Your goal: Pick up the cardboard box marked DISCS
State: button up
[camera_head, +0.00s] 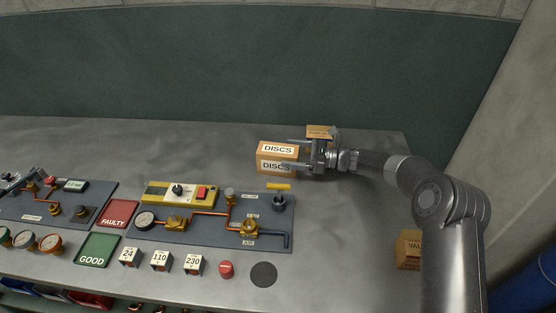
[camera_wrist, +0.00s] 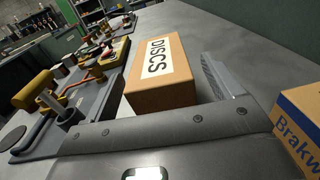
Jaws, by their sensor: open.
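The cardboard box marked DISCS (camera_head: 278,150) stands on the grey bench, behind the right end of the pipe board. In the wrist view the DISCS box (camera_wrist: 163,66) is upright, with its white label on top. My gripper (camera_head: 293,153) is open, reaching in from the right at the box. In the head view one finger shows along the box's back side and the other across its front. In the wrist view the fingers frame the box's near end. Whether either finger touches the box I cannot tell.
Another cardboard box (camera_head: 321,131) stands just behind my gripper; its blue-printed side (camera_wrist: 300,125) shows close at the right in the wrist view. The pipe board (camera_head: 215,228) with a yellow-handled valve lies in front. A further box (camera_head: 409,250) stands at the right. Bench left of the DISCS box is clear.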

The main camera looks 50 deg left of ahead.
aim_at(283, 149)
jog(key=x, duration=0.3)
jog(key=shift+s+a, duration=0.1)
jog(key=c, duration=1.2)
jog(key=shift+c, duration=0.4)
jog(key=shift+r, duration=0.1)
